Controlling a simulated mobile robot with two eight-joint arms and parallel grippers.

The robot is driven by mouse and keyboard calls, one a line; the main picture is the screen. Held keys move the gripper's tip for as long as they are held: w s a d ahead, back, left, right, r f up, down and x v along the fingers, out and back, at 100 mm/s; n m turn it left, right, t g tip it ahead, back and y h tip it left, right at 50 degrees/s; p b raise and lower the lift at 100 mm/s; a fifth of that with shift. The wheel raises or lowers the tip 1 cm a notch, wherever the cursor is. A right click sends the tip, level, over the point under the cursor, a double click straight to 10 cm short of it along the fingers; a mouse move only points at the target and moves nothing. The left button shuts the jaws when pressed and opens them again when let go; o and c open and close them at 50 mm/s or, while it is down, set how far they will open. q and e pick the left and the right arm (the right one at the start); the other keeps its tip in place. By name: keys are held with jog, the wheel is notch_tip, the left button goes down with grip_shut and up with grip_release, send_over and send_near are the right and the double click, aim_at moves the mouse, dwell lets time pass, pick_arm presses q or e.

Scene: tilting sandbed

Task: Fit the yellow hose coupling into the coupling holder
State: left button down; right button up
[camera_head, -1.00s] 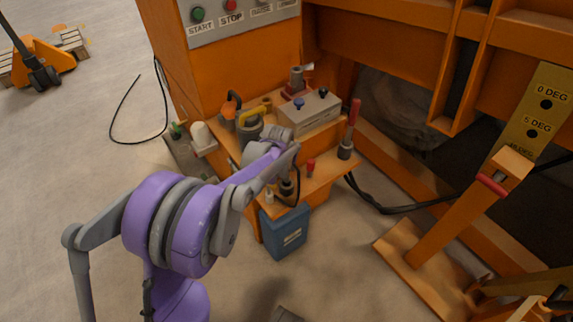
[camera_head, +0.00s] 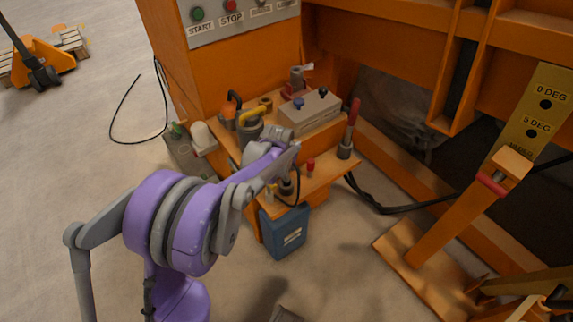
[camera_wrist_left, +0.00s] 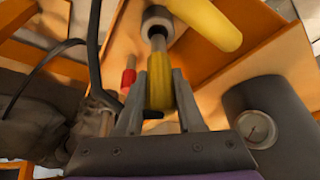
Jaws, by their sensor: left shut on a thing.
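The yellow hose coupling (camera_wrist_left: 160,85) is upright between the two fingers of my left gripper (camera_wrist_left: 160,103) in the left wrist view. The gripper is shut on it. A grey round part with a dark opening (camera_wrist_left: 157,20) is just beyond the coupling, joined to a short metal rod. It may be the coupling holder, but I cannot tell, nor whether the coupling touches it. In the head view my left wrist reaches over the orange shelf (camera_head: 318,178) and hides the coupling and fingertips. My right gripper is not in view.
A grey cylinder with a gauge (camera_wrist_left: 248,110) stands close right of the gripper. A thick yellow handle (camera_wrist_left: 207,20) is above it. A red-capped part (camera_head: 311,167) and a red-handled lever (camera_head: 350,130) stand nearby. A blue bin (camera_head: 284,232) hangs below the shelf.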

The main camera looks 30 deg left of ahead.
aim_at(287, 175)
pick_arm(q)
jog(key=shift+f+b, duration=1.05)
jog(key=shift+f, duration=0.55)
jog(key=shift+f, duration=0.35)
jog(key=shift+f+b, duration=0.9)
jog(key=shift+b, duration=0.05)
jog(key=shift+c, duration=2.2)
grip_release()
jog(key=shift+r, duration=0.1)
jog(key=p+v, duration=0.3)
jog(key=v, duration=0.7)
jog(key=shift+s+r+p, duration=0.2)
jog(key=shift+r+p, duration=0.1)
jog(key=shift+r, duration=0.05)
jog(key=shift+d, duration=0.15)
